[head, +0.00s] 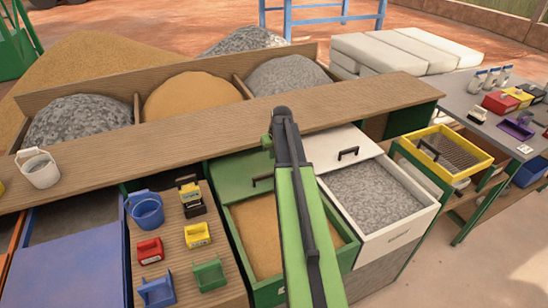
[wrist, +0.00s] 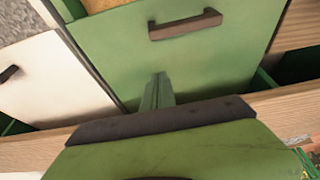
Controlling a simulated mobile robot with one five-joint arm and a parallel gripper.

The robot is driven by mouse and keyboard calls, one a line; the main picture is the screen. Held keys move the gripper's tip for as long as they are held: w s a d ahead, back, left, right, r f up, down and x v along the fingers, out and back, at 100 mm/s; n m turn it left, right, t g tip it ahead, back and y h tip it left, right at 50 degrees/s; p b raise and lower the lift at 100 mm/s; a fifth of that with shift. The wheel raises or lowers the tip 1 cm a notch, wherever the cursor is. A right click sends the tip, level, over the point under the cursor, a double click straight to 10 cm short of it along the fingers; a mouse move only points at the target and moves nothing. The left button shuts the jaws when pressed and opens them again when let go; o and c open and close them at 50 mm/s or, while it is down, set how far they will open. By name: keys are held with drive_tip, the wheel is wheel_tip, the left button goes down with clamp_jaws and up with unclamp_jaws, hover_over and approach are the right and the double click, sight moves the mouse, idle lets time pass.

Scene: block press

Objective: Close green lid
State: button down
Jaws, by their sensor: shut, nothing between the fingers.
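The green lid (head: 231,172) lies over the back part of a green bin (head: 352,250), and the bin's front part is open, showing sand (head: 257,228). The lid has a dark bar handle (head: 262,180). In the wrist view the lid (wrist: 175,60) fills the middle, with its handle (wrist: 185,24) near the top. My gripper (wrist: 157,82) is shut and empty over the lid, on the wooden shelf side of the handle. In the head view my gripper (head: 267,145) is small and partly hidden by my arm. I cannot tell whether it touches the lid.
A wooden shelf (head: 215,132) runs behind the lid. A white bin of gravel (head: 372,196) with its white lid (head: 338,147) stands to the right. Small coloured bins and a blue bucket (head: 146,209) stand on a wooden board to the left.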

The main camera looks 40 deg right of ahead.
drive_tip(key=b+x, duration=0.3)
drive_tip(key=x, duration=0.2)
drive_tip(key=shift+f, duration=0.2)
drive_tip(key=s, duration=0.2)
drive_tip(key=s+a, duration=0.1)
drive_tip(key=s, duration=0.1)
drive_tip(key=shift+r, duration=0.4)
